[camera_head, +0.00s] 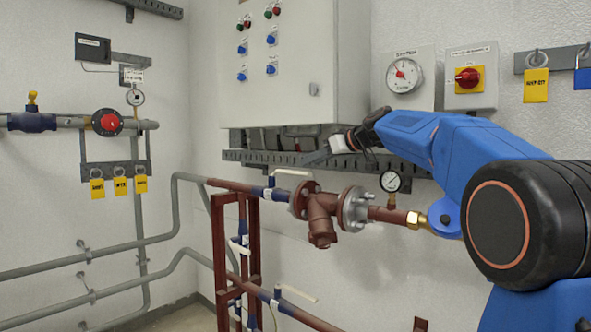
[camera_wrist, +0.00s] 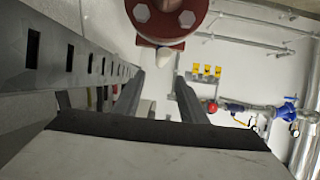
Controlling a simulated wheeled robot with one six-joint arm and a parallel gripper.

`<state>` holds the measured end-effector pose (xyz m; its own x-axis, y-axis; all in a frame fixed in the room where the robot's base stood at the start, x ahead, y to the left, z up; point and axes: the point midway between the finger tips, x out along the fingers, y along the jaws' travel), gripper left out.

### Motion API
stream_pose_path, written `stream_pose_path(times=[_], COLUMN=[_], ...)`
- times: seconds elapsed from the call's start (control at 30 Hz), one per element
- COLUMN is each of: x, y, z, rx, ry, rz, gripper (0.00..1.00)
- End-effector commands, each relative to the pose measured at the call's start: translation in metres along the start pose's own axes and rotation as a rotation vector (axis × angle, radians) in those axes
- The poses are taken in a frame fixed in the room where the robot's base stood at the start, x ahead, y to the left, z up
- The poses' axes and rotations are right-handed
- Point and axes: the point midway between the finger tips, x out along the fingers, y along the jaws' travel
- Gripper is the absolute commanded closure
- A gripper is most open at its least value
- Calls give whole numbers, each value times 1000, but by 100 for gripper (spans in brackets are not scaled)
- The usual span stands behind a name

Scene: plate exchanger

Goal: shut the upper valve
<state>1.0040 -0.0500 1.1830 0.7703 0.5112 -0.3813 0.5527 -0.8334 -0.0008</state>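In the head view the upper valve (camera_head: 262,192) is a blue body on the upper red-brown pipe. Its white lever (camera_head: 293,172) points right, roughly along the pipe, towards the flanged fitting (camera_head: 323,210). My gripper (camera_head: 308,158) is just above the lever, near the rail under the cabinet, and appears apart from it. In the wrist view my gripper's two grey fingers (camera_wrist: 157,98) stand apart with a clear gap. A pale piece, perhaps the lever's end (camera_wrist: 162,82), shows between their tips below the red-brown flange (camera_wrist: 165,22). The valve body is hidden there.
A slotted rail (camera_head: 260,160) runs under the cabinet (camera_head: 290,70), close to my gripper; it fills the wrist view's left side (camera_wrist: 80,62). A gauge (camera_head: 390,181) stands right of the flange. A lower valve lever (camera_head: 300,293) lies below, with open wall between.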

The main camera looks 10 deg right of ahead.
Motion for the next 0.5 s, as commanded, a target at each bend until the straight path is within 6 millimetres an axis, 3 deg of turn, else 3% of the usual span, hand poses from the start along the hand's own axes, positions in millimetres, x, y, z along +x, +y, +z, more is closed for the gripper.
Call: stream_pose_path(times=[0.23, 0.5], x=[-4, 22], y=[-8, -9], z=[13, 13], rx=[2, 1], ry=[-2, -2], rz=[5, 3], gripper=[62, 62])
